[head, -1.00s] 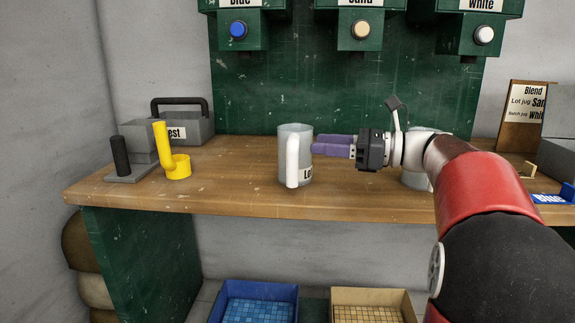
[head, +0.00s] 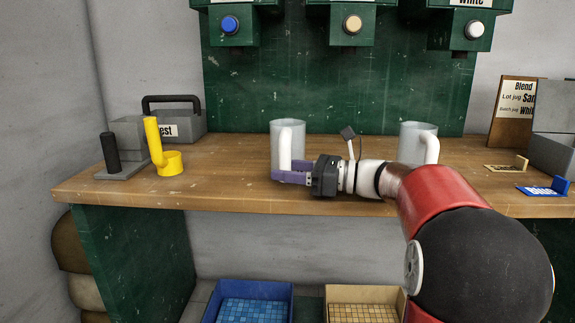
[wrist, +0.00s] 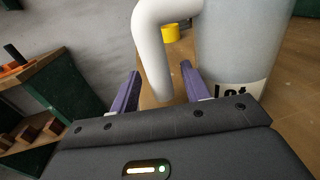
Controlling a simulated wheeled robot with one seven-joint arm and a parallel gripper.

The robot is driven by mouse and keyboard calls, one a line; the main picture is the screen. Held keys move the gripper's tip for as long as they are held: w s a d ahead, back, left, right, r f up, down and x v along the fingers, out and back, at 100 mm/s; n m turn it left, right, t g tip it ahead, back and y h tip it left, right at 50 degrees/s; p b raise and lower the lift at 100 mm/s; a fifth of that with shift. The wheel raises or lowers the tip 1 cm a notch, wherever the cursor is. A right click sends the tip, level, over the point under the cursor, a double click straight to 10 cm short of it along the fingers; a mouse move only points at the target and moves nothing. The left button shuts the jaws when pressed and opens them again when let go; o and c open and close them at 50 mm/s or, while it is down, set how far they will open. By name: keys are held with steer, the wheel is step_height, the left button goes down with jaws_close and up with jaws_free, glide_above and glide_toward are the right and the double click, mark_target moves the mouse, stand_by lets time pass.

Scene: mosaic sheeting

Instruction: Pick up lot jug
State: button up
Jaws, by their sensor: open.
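The lot jug (head: 298,142) is a grey, upright jug with a white handle, standing on the wooden counter. In the wrist view the jug (wrist: 240,45) fills the upper right, with part of its "Lot" label showing. My gripper (head: 287,171) is low at the handle, coming from the right. In the wrist view my gripper (wrist: 161,72) is open, with one purple finger on each side of the handle's lower part. The fingers do not visibly pinch it. My gripper hides the jug's label in the head view.
A second grey jug (head: 414,142) stands to the right, behind my arm. A yellow holder (head: 170,165) and grey box (head: 180,123) are at left on the counter (head: 225,190). Dispensers with a blue button (head: 230,24) and others hang above. A blue bin (head: 290,303) sits below.

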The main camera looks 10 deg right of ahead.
steer(key=shift+w+a, duration=0.25)
steer(key=shift+a, duration=0.2)
jaws_close()
steer(key=shift+r, duration=0.1)
